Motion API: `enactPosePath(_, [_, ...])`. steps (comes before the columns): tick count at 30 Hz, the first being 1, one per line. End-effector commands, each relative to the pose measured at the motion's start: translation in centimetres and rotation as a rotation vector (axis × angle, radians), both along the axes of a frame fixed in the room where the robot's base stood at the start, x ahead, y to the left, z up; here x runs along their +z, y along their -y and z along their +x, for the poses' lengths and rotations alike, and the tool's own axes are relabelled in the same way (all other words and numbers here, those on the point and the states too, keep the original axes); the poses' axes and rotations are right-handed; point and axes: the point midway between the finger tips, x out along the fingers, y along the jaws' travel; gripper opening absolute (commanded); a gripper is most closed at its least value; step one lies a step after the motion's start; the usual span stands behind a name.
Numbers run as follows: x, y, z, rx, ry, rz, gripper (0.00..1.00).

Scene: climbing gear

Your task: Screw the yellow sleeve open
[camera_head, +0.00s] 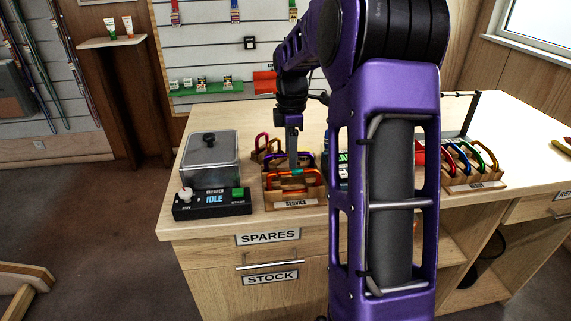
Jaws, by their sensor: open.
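A wooden rack labelled SERVICE (296,203) stands near the counter's front edge. An orange carabiner (310,181) stands in its front, with a small teal part on it. A purple carabiner (308,156) is behind it, partly hidden by my gripper. I cannot make out a yellow sleeve on any carabiner here. My gripper (292,146) points down over the SERVICE rack, near the carabiners. It is open; its fingers are small in this view, and I cannot tell whether they touch anything.
A cleaner unit (212,199) showing IDLE, with a clear-lidded box, stands left of the rack. On the right, a labelled rack (475,185) holds several coloured carabiners. My purple arm hides the counter's middle. The counter (520,125) is largely clear at the far right.

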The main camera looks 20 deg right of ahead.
Motion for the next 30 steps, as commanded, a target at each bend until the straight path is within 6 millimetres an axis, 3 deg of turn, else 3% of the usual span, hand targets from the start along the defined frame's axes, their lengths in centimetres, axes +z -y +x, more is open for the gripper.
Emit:
enactPosePath(19, [0.0,0.3,1.1,0.000,0.001,0.000,0.55])
enactPosePath(30, [1.2,0.3,1.1,0.000,0.001,0.000,0.55])
